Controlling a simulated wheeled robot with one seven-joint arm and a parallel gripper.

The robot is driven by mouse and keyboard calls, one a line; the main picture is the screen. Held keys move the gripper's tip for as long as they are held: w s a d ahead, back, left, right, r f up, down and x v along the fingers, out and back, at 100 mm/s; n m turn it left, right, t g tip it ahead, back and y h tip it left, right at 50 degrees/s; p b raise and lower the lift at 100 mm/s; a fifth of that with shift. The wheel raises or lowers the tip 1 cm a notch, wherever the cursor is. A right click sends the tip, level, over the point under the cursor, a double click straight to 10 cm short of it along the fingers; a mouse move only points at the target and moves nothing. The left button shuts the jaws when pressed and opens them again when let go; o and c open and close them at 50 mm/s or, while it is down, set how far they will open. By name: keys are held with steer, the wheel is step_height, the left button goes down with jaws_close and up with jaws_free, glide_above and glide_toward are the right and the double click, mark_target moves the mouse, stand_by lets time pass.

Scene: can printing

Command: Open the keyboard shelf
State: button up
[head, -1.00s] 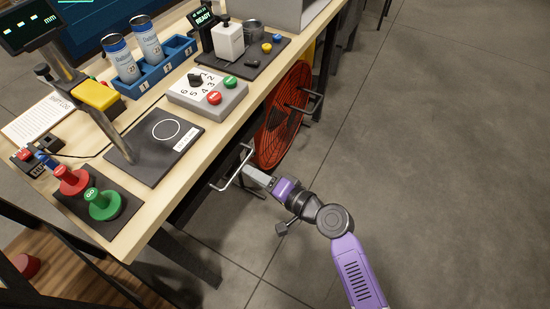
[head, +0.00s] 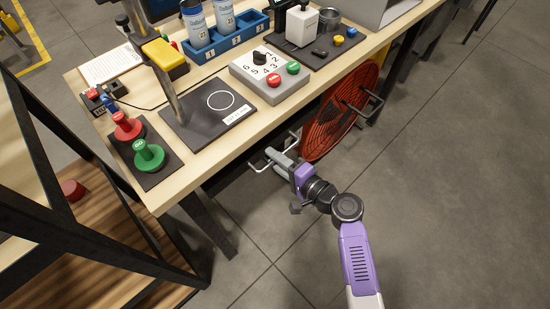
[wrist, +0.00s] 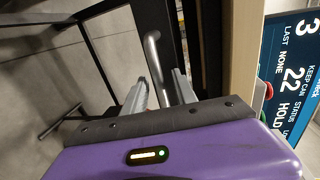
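The keyboard shelf is under the near edge of the workbench (head: 222,158); its board is mostly hidden below the tabletop. Its pale bar handle (head: 258,167) sticks out below the edge. In the wrist view the handle (wrist: 153,50) is a curved grey bar. My gripper (head: 278,158) is at the handle, with its fingers pointing toward the bench. In the wrist view my gripper's two fingers (wrist: 160,80) are apart, one on each side of the bar, with a small gap visible. I see no clear grip on it.
A round red fan-like grille (head: 340,115) with its own handle (head: 372,103) is right of the shelf handle. A dark bench leg (head: 210,225) stands to the left. A wooden-shelved rack (head: 130,265) is at the lower left. Floor (head: 460,180) at right is clear.

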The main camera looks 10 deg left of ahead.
steer(key=shift+w+a, duration=0.1)
steer(key=shift+a, duration=0.05)
jaws_close()
stand_by(1.4)
